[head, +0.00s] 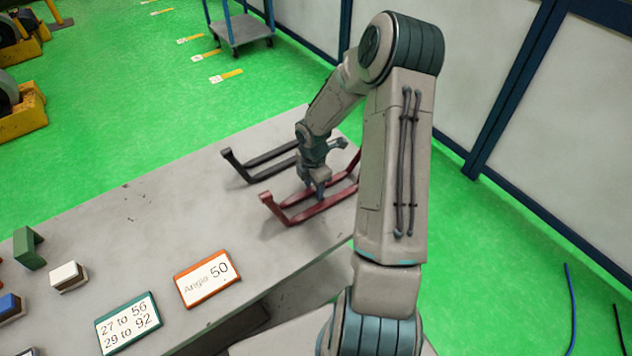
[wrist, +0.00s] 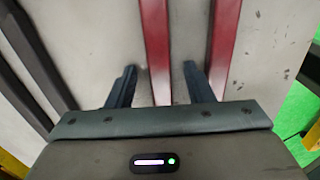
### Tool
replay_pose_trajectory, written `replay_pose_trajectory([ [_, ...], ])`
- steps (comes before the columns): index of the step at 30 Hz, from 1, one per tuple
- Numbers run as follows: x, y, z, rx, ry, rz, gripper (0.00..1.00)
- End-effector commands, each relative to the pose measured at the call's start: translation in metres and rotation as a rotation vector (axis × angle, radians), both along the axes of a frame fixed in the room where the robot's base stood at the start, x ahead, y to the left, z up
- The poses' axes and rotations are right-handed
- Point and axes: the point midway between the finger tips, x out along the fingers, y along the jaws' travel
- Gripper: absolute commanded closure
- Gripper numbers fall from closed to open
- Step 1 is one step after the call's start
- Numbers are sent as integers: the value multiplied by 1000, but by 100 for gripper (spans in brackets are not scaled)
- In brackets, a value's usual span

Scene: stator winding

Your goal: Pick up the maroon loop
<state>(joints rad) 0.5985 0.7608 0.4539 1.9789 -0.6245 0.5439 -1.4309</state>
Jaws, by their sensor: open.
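The maroon loop (head: 273,208) lies on the grey table in the head view, with its upturned left end showing. Its right part is hidden behind my arm. My gripper (head: 318,190) points down at the loop's far long side. In the wrist view, my gripper (wrist: 160,68) is open, with one finger on each side of a long bar of the maroon loop (wrist: 156,40). The loop's other bar runs to the right, outside the right finger. A gap shows between each finger and the bar. I cannot tell the fingertips' exact height.
A black loop (head: 260,159) lies just behind the maroon one. An orange-framed sign (head: 207,279), a green-framed sign (head: 128,323), a white block (head: 68,277) and a green block (head: 28,248) stand at the left. The table's middle is clear.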

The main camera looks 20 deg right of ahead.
Motion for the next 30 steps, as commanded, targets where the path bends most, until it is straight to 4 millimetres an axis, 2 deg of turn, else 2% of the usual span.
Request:
replay_pose_trajectory([
  [4, 0, 0, 0, 0, -1, 0, 53],
  [9, 0, 0, 0, 0, -1, 0, 100],
  [23, 1, 0, 7, 0, -3, -1, 100],
  [26, 1, 0, 17, -1, -4, 0, 100],
  [30, 2, -1, 41, -3, -7, -2, 100],
])
